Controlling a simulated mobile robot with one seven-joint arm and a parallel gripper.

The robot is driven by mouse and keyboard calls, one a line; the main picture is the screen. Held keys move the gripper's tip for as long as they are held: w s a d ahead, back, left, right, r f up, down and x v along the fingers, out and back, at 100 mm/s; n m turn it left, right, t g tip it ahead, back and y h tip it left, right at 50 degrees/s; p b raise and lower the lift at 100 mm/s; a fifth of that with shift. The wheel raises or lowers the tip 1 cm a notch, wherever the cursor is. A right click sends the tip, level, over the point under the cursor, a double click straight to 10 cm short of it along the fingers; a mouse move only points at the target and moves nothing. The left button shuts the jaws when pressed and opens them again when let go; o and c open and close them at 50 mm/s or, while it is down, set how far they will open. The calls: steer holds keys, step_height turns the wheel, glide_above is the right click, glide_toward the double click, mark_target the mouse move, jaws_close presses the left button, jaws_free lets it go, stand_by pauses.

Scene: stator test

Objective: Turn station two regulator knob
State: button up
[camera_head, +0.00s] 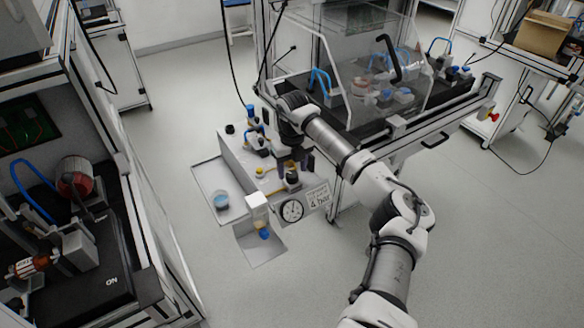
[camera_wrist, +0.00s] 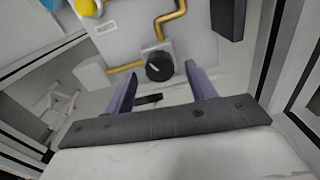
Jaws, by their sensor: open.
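The regulator knob (camera_wrist: 159,67) is round and black with a light pointer mark, joined to brass-coloured pipes on a pale panel. In the head view the knob (camera_head: 292,179) is just below my gripper (camera_head: 294,163), above a round gauge (camera_head: 291,210). In the wrist view my gripper (camera_wrist: 160,70) is open, with two purple fingers pointing at the panel. The knob lies between the fingertips in the picture, with a gap on each side. Whether the fingertips reach down beside the knob or stop short of it, I cannot tell.
A sign reading "4 bar" (camera_head: 318,198) is right of the gauge. A tray with a blue-topped cup (camera_head: 221,200) lies left, and a white-capped bottle (camera_head: 257,208) stands near the gauge. A clear-hooded bench (camera_head: 440,118) is behind the arm. Open floor (camera_head: 480,250) is at right.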

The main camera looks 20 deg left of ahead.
steer(key=shift+f, duration=0.75)
steer(key=c, duration=1)
steer(key=shift+n, duration=0.4)
steer(key=n+b, duration=0.3)
steer(key=shift+f+n, duration=0.1)
steer(key=shift+n, duration=0.2)
steer(key=n+b, duration=0.2)
steer(key=n, duration=0.3)
steer(key=shift+b, duration=0.4)
steer(key=shift+a+n, duration=0.1)
steer(key=shift+n, duration=0.2)
